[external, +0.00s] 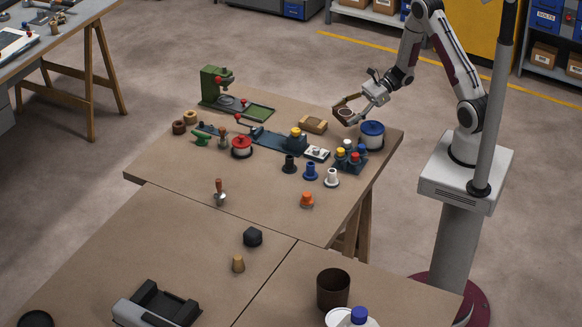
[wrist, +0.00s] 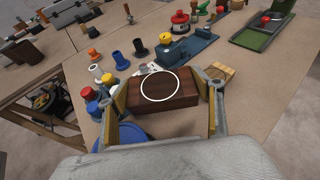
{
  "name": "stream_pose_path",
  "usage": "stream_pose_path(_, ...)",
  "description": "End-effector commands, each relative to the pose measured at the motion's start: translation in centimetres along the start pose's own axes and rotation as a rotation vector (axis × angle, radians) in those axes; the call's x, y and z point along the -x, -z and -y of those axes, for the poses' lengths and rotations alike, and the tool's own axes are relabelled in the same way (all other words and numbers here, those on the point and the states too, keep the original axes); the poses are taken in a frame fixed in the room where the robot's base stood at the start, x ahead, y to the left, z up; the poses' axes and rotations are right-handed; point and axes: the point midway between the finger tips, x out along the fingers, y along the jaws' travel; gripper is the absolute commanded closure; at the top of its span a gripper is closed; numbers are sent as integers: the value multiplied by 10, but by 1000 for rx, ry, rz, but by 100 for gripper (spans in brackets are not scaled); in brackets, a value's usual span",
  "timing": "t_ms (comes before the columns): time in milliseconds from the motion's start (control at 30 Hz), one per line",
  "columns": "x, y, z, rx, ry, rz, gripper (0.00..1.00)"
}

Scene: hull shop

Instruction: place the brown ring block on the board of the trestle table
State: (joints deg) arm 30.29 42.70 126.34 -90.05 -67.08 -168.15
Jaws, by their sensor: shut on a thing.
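The brown ring block (wrist: 165,98), a dark brown block with a white ring on its top, is between the two fingers of my gripper (wrist: 165,88) in the wrist view. My gripper (external: 347,109) is shut on it and holds it above the far right part of a table in the external view. The trestle table's brown board (external: 265,200) lies below, on wooden legs, with many things on it. The block's underside and its exact height above the board are hidden.
Near the block stand a blue-lidded pot (external: 372,135), a tan wooden block (external: 313,124) and a rack of coloured knobs (external: 350,157). A green press (external: 216,86) stands at the back left. The board's front left part is mostly bare. Another trestle-legged table (external: 52,40) stands far left.

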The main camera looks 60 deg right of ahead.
Motion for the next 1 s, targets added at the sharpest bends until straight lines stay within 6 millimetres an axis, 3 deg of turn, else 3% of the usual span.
stream_pose_path(767, 4, -1, -2, -5, 12, 0, 57)
stream_pose_path(1000, 8, -10, -2, -3, 12, 0, 57)
